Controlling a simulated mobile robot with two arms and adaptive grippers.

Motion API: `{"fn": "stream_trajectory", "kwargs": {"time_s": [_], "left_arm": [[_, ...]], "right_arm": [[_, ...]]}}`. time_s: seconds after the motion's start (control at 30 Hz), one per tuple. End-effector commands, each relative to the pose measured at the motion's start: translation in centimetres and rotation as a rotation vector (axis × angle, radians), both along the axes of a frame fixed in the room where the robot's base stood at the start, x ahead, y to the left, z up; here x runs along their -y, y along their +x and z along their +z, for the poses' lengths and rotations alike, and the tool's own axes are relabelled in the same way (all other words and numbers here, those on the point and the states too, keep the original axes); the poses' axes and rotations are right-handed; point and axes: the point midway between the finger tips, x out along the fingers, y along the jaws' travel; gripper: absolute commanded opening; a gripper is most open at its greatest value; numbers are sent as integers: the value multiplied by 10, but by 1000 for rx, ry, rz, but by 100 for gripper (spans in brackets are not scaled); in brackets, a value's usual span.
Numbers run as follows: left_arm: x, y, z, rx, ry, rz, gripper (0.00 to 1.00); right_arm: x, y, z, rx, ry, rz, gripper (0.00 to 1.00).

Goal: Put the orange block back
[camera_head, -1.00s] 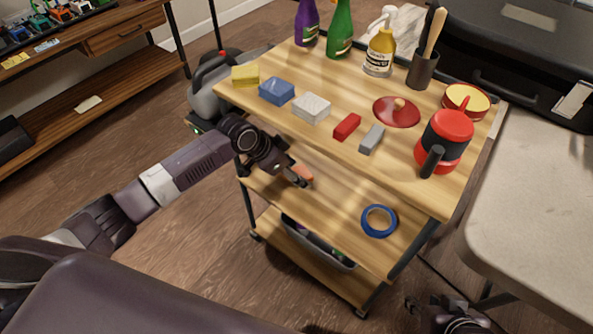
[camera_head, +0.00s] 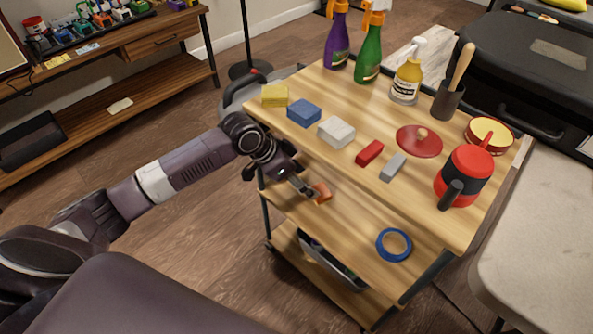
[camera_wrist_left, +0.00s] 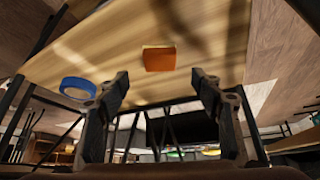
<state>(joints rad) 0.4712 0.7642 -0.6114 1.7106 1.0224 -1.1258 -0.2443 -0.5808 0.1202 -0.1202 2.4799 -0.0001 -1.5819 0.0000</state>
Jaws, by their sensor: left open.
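The orange block (camera_head: 322,192) lies on the cart's middle wooden shelf, below the top board. It also shows in the left wrist view (camera_wrist_left: 160,59), a little beyond my fingertips and between their lines. My left gripper (camera_head: 309,192) reaches over the shelf from the left, with its tips close beside the block. In the left wrist view, the left gripper (camera_wrist_left: 160,78) is open, its two fingers wide apart and nothing between them. My right gripper is out of view.
The cart's top board (camera_head: 330,95) overhangs the shelf. On it stand yellow (camera_head: 275,96), blue (camera_head: 304,113), white (camera_head: 336,132), red (camera_head: 369,153) and grey (camera_head: 393,167) blocks, bottles and a red jug (camera_head: 464,178). A blue tape roll (camera_head: 394,245) lies on the shelf.

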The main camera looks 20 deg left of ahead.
Motion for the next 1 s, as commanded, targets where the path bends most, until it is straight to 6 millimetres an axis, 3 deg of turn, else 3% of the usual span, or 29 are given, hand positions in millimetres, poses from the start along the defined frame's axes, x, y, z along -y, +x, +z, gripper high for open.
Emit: {"fn": "stream_trajectory", "kwargs": {"time_s": [0.17, 0.27, 0.4, 0.53, 0.67, 0.8, 1.0], "left_arm": [[6, -8, -4, -6, -1, -8, 60], [27, -30, -18, -22, -2, -26, 60], [68, -88, -41, -50, -5, -23, 60], [83, -142, -50, -72, 3, 64, 60], [70, -193, -52, -111, 28, 225, 60], [37, -242, -49, -163, 84, 413, 60], [2, -284, -44, -211, 149, 575, 60]], "right_arm": [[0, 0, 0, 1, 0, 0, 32], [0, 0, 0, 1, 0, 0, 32], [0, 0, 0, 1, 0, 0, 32], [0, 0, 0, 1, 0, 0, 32], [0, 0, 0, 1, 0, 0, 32], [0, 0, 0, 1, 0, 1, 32], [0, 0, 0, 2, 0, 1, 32]]}}
